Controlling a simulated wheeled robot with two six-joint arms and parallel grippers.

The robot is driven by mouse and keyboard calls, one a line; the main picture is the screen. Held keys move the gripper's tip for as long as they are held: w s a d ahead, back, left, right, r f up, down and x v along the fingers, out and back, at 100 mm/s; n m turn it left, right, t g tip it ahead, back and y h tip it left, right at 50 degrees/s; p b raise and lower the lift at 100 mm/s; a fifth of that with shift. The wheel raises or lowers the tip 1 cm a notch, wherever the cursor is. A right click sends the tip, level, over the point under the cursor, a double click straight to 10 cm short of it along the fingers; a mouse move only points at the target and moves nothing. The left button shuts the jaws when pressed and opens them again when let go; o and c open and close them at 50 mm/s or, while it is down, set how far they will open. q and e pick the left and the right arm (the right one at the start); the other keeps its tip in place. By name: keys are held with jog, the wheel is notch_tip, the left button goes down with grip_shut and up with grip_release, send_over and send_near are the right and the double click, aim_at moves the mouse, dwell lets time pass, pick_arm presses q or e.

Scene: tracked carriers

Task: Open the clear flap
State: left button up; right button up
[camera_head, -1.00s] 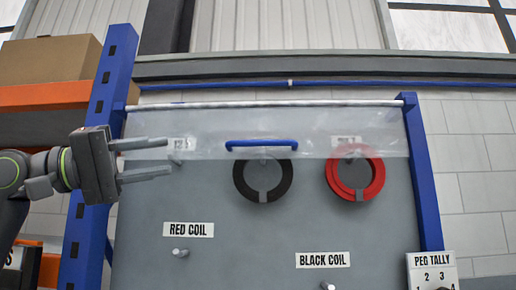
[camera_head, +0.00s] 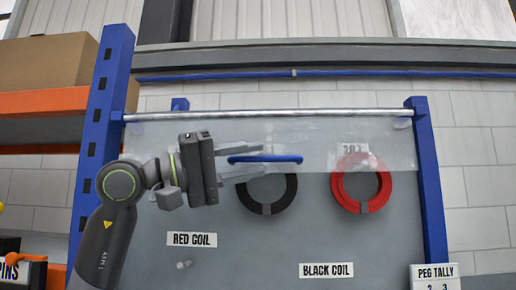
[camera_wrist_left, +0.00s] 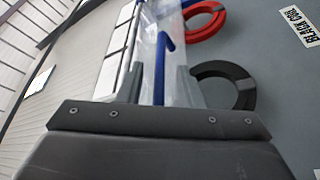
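The clear flap (camera_head: 315,135) hangs down from a metal rod over the top of the grey board. Its blue bar handle (camera_head: 290,159) runs along its lower part and also shows in the wrist view (camera_wrist_left: 160,75). My left gripper (camera_head: 258,160) is open at the handle's left end. In the wrist view its two fingers (camera_wrist_left: 157,85) stand on either side of the blue handle, with gaps visible, so it is not clamped. The black coil (camera_head: 288,195) and the red coil (camera_head: 345,190) hang on the board, their upper parts behind the flap. My right gripper is out of view.
Blue posts (camera_head: 430,180) flank the board. Labels read RED COIL (camera_head: 192,239), above a bare peg (camera_head: 184,264), and BLACK COIL (camera_head: 326,270). A PEG TALLY sign (camera_head: 434,271) is at lower right. An orange shelf with a cardboard box (camera_head: 50,62) stands left.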

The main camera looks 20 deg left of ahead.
pick_arm(q)
jog(key=shift+x, duration=1)
grip_shut()
